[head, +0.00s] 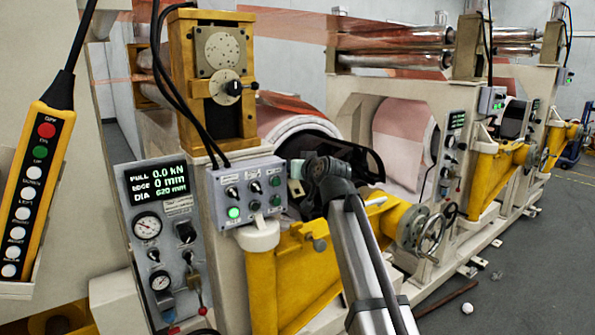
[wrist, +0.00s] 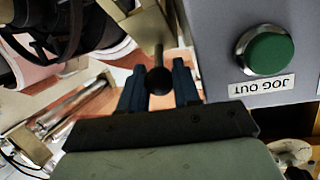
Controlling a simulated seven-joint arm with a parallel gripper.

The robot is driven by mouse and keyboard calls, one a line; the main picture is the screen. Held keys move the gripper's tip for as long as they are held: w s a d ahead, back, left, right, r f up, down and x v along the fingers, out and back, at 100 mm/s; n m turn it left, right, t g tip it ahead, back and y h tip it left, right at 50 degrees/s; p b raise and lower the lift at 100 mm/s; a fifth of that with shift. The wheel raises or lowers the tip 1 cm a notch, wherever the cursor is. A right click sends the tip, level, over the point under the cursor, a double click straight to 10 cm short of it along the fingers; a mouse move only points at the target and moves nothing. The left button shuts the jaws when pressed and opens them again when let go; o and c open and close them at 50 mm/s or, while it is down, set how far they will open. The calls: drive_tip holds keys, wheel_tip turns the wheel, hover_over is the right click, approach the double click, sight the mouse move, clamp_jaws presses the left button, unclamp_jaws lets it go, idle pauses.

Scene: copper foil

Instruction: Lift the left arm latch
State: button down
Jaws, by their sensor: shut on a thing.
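In the wrist view, my gripper (wrist: 158,88) has its two blue-grey fingers on either side of a black ball knob (wrist: 158,81). The knob sits on the end of a thin metal rod, which looks like the latch handle. The fingers are shut on this knob. In the head view, my arm reaches up from the bottom to the grey control box, and my wrist (head: 325,178) is just right of that box. The knob and fingertips cannot be made out there. The yellow left arm (head: 290,265) lies below and behind my wrist.
A grey control box (head: 247,195) is close on the left; its green JOG OUT button (wrist: 265,50) is beside my fingers in the wrist view. A handwheel (head: 422,230) stands to the right. A pendant (head: 38,185) hangs far left. The right floor is mostly clear.

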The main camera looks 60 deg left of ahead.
drive_tip(key=shift+r, duration=0.1)
drive_tip(key=c, duration=0.8)
unclamp_jaws()
drive_tip(key=shift+c, duration=0.2)
drive_tip(key=shift+s, duration=0.15)
